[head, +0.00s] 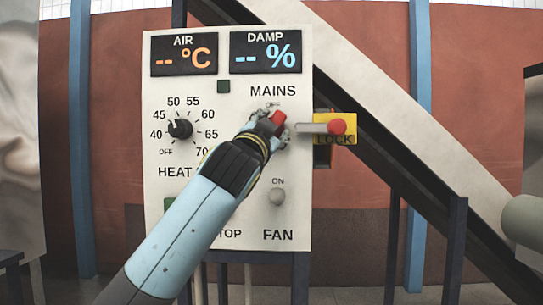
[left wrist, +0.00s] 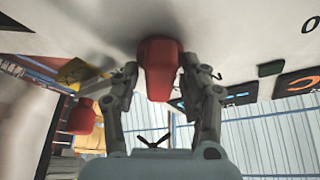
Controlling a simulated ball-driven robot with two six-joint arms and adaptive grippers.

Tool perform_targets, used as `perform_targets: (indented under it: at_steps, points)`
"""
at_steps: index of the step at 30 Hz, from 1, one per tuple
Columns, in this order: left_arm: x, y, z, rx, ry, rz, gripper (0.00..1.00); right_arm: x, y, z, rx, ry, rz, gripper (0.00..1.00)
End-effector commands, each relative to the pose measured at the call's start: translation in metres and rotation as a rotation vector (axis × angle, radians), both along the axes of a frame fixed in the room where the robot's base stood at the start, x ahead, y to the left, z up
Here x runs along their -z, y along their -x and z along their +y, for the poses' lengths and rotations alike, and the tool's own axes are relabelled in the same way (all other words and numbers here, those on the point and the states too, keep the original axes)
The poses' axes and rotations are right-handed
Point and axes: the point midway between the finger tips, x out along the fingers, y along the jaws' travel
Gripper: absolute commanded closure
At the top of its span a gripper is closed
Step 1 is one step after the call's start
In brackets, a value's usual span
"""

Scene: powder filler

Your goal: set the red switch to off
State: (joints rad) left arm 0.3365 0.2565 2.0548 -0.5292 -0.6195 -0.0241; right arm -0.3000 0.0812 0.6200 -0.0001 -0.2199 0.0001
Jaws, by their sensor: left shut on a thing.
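The red switch (head: 278,117) is on the white control panel (head: 300,200), under the word MAINS and just below the OFF mark. My left gripper (head: 274,128) reaches it from the lower left and is shut on it. In the left wrist view the red switch (left wrist: 158,68) sits between the two fingertips (left wrist: 157,75), with its base at the panel face. My right gripper is not in view.
Right of the switch is a grey lever with a red knob (head: 337,127) on a yellow LOCK plate (head: 347,139). The HEAT dial (head: 180,128) is to the left. The FAN switch (head: 277,197) is below. AIR (head: 184,54) and DAMP (head: 265,51) displays are above.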

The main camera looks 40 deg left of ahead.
Motion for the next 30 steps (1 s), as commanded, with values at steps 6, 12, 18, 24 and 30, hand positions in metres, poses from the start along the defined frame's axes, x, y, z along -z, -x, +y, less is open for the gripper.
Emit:
perform_targets:
  at_steps: [6, 12, 18, 24, 30]
  points:
    - [0.008, -0.001, -0.001, 0.001, 0.177, -0.108, 0.88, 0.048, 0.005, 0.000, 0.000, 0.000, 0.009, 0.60]
    - [0.007, -0.001, -0.001, 0.001, 0.318, -0.192, 0.88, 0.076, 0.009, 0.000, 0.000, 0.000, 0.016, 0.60]
    - [0.005, -0.001, -0.001, 0.001, 0.424, -0.257, 0.88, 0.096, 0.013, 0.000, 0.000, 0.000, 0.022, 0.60]
    - [0.003, -0.001, -0.001, 0.001, 0.490, -0.296, 0.88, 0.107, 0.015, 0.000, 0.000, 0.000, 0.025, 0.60]
    - [0.002, -0.001, -0.001, 0.001, 0.518, -0.314, 0.88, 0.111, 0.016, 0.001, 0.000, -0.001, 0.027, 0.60]
